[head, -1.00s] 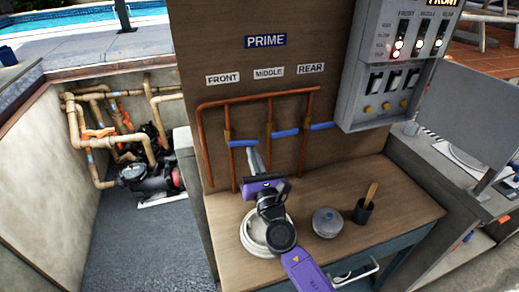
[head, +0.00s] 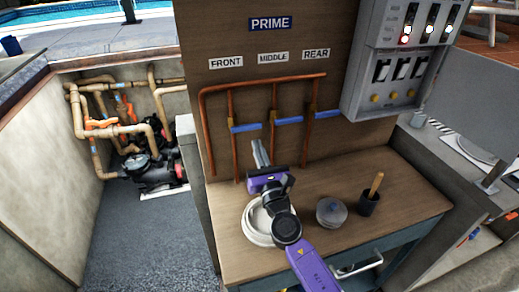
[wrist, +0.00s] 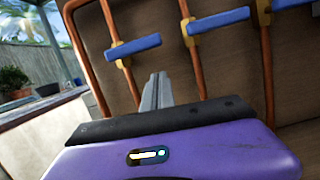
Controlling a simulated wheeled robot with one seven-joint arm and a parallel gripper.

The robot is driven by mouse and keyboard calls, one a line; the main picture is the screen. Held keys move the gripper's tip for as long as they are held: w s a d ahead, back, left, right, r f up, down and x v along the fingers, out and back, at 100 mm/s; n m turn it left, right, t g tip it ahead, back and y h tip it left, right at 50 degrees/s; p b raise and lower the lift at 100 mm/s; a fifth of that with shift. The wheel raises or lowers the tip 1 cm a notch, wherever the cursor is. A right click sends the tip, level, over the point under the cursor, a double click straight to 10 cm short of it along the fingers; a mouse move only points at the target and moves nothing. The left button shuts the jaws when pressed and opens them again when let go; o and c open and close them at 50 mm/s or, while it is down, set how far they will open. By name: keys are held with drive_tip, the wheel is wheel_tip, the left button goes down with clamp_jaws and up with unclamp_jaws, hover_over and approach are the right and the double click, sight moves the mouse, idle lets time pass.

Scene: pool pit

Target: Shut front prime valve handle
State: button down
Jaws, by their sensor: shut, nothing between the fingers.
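The front prime valve handle (head: 245,127) is a blue lever on the left copper pipe, below the FRONT label (head: 226,62). It lies crosswise to the vertical pipe, pointing right, and also shows in the wrist view (wrist: 135,47). My gripper (head: 261,153) has a purple body and grey fingers, over the bench below the handle. In the wrist view the fingers (wrist: 157,90) are together and empty, below and right of the front handle, with a visible gap to it.
The middle handle (head: 289,120) and rear handle (head: 328,114) also lie crosswise on their pipes. A grey switch panel (head: 400,75) hangs at right. On the bench (head: 305,200) stand a white round dish (head: 256,232), a lidded jar (head: 331,212) and a dark cup (head: 368,203).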

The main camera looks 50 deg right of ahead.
drive_tip(key=b+v, duration=0.2)
drive_tip(key=v, duration=0.8)
drive_tip(key=shift+f, duration=0.4)
